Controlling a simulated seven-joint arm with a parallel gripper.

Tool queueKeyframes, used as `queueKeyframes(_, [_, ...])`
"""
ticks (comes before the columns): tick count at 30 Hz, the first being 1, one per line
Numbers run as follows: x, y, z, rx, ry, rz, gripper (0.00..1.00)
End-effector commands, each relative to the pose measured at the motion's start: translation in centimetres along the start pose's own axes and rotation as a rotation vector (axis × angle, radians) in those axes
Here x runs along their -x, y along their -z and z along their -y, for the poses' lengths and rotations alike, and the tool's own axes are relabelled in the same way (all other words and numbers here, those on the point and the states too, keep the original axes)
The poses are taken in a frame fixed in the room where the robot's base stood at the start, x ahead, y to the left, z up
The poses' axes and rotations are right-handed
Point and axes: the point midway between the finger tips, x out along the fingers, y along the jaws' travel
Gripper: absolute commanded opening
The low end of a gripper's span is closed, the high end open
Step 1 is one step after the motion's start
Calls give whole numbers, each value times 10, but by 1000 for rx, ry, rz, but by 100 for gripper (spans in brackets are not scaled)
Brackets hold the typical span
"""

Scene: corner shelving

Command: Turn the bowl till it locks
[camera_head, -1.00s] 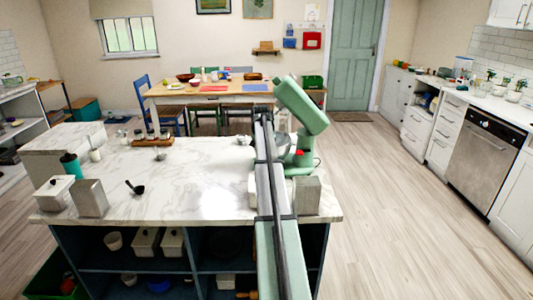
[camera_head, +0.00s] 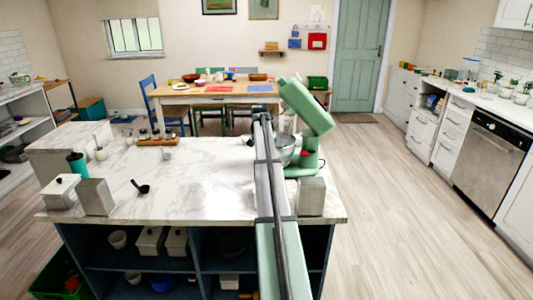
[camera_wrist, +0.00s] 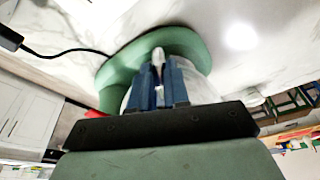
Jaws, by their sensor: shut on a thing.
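The green stand mixer (camera_head: 305,112) stands at the right of the marble island with its head tilted up. The metal bowl (camera_head: 287,150) sits on the mixer's base, partly hidden by my arm in the head view. In the wrist view, the green mixer base (camera_wrist: 185,40) lies beyond the fingers, and the pale bowl (camera_wrist: 203,92) shows beside and behind them. My gripper (camera_wrist: 158,75) has its blue fingers close together around a narrow pale part, which looks like part of the bowl. The head view hides the fingers behind my arm. The bowl's seat on the base is hidden.
A metal canister (camera_head: 311,197) stands at the island's front right, near my arm. A black cord (camera_wrist: 65,52) runs from the mixer. The marble between ladle and arm is clear.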

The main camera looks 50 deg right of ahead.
Motion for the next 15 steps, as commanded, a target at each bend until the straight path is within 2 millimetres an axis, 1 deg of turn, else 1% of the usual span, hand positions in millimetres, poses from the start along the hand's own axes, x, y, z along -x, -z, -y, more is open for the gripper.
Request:
queueKeyframes(10, [-1, 1, 2, -2, 3, -1, 0])
queueKeyframes(11, [-1, 1, 2, -2, 3, 0, 19])
queueKeyframes(15, [-1, 0, 2, -2, 2, 0, 32])
